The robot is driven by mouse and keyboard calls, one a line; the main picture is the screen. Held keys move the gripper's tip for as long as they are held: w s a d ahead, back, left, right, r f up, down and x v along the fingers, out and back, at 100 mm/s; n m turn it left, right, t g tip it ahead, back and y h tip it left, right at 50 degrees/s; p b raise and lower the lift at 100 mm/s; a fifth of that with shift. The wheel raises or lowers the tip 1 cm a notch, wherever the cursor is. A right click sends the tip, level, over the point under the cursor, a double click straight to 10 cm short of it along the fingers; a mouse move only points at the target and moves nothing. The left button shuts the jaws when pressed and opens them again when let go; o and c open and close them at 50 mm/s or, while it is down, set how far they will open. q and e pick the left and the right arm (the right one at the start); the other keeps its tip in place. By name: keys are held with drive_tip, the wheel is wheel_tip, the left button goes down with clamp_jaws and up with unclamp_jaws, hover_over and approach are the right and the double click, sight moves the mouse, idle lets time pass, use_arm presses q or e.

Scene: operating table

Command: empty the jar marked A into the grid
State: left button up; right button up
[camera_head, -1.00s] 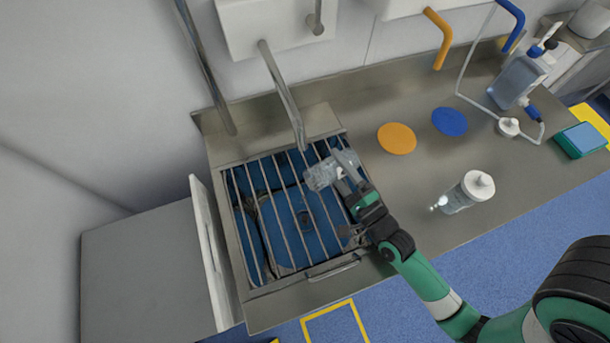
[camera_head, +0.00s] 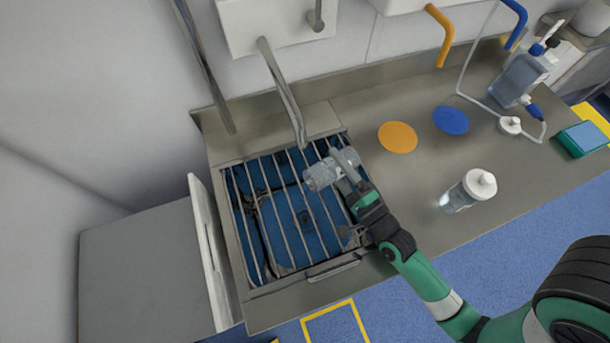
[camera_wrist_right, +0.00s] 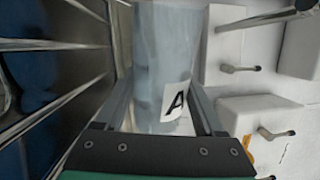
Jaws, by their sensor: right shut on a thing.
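The clear jar marked A (camera_head: 322,174) is tilted well over, its far end pointing left above the grid (camera_head: 277,210). My right gripper (camera_head: 346,174) is shut on it near the grid's right side. In the right wrist view the jar (camera_wrist_right: 160,60) stands between the two fingers, with the label "A" (camera_wrist_right: 177,101) facing the camera. The grid is a row of metal bars over a blue-lined sink basin. I cannot tell whether anything is flowing from the jar. My left gripper is not in view.
A loose white cap (camera_head: 510,125) lies near a large bottle (camera_head: 517,78). A tap (camera_head: 284,95) hangs over the grid's back edge.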

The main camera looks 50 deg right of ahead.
drive_tip(key=shift+a+n+b, duration=0.1)
drive_tip(key=shift+n+b, duration=0.3)
drive_tip(key=shift+n, duration=0.1)
idle(0.5)
drive_tip(key=shift+a+f+n, duration=0.1)
drive_tip(key=shift+f+n, duration=0.05)
drive_tip(key=shift+n, duration=0.25)
idle(0.3)
